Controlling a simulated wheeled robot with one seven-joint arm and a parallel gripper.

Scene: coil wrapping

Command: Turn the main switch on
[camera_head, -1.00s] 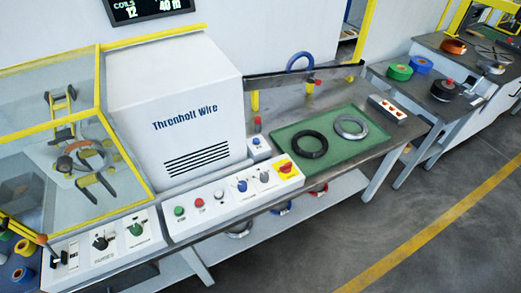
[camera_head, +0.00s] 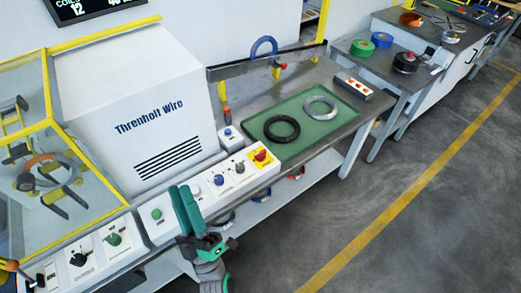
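A red rotary switch on a yellow plate (camera_head: 261,157), which looks like the main switch, sits at the right end of the white control panel (camera_head: 210,206). Its exact position is too small to read. My gripper (camera_head: 187,209), dark teal, is over the left-middle part of this panel, to the left of and nearer than the red switch, and apart from it. It covers part of the panel, including the red button. I cannot tell whether its fingers are open or shut.
A green button (camera_head: 156,214), a blue knob (camera_head: 219,180) and a grey knob (camera_head: 239,168) share the panel. The white Threnholt Wire housing (camera_head: 150,100) stands behind. A green mat (camera_head: 320,128) holds a black and a grey coil. The floor at right is clear.

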